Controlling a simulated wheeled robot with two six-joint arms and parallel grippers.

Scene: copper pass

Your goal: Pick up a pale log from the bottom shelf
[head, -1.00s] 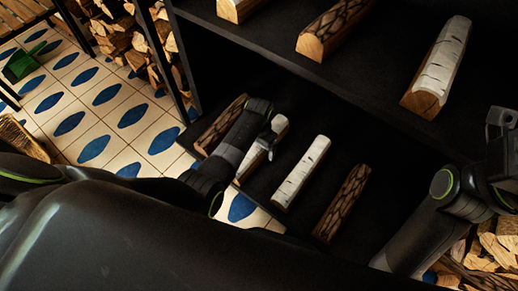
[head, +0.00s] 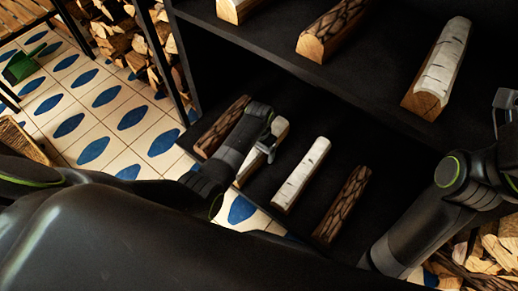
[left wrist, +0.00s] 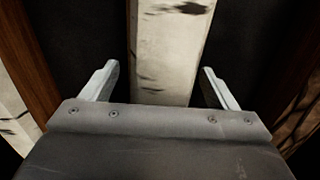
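Two pale logs lie on the dark bottom shelf (head: 278,222). One pale log (head: 247,170) is partly hidden by my left gripper (head: 268,146); the other pale log (head: 301,175) lies to its right, in full view. In the left wrist view my left gripper (left wrist: 162,84) is open, with one finger at each side of a pale log (left wrist: 168,45). Dark gaps show between the fingers and the log, and I cannot tell the height above it. My right gripper (head: 505,108) is partly in view at the right edge, its fingers unclear.
A dark-barked log (head: 221,127) lies left of the pale logs, another dark log (head: 343,205) right of them. The upper shelf (head: 380,75) overhangs behind, bearing several logs, including a pale log (head: 440,65). Firewood (head: 128,38) is stacked at the back left.

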